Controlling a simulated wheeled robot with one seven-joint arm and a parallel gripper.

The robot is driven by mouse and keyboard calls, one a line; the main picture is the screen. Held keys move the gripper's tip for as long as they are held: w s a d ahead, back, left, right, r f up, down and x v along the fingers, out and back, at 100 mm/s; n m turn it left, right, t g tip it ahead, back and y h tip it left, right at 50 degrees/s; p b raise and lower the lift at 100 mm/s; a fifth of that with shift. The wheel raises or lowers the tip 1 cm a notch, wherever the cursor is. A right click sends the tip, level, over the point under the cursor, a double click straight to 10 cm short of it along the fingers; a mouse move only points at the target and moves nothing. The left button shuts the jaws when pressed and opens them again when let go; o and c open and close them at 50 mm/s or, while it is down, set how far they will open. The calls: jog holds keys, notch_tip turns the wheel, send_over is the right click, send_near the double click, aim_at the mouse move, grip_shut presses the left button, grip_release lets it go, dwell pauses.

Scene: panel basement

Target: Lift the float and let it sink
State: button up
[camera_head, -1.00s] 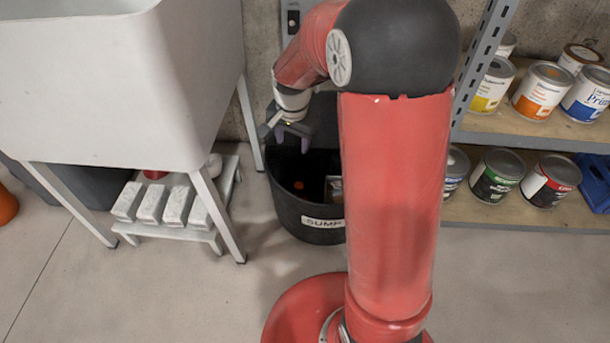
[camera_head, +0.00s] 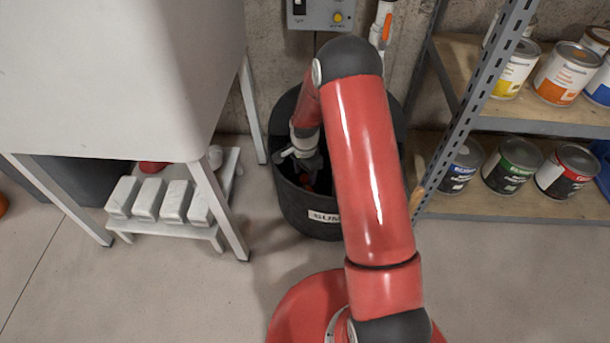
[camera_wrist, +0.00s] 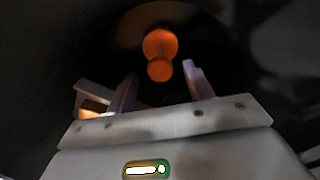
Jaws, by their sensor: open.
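The float shows in the wrist view as an orange ball with a smaller orange knob (camera_wrist: 159,58) joined to it by a short stem. It lies inside the dark sump bin (camera_head: 292,206), just beyond my fingertips and roughly between them. My gripper (camera_wrist: 156,85) is open, with its two fingers apart and nothing between them. In the head view my gripper (camera_head: 306,165) reaches down into the mouth of the bin.
A white tub on legs (camera_head: 120,80) stands left, with pale blocks (camera_head: 160,199) on a low stool beneath. A grey control box (camera_head: 322,14) is on the back wall. A metal shelf (camera_head: 470,110) with paint cans stands right. The front floor is clear.

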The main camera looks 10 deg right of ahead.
jog(key=shift+f, duration=0.5)
jog(key=shift+c, duration=0.2)
grip_shut()
notch_tip(320, 180, up, 7)
jog(key=p, duration=0.3)
jog(key=shift+r, duration=0.1)
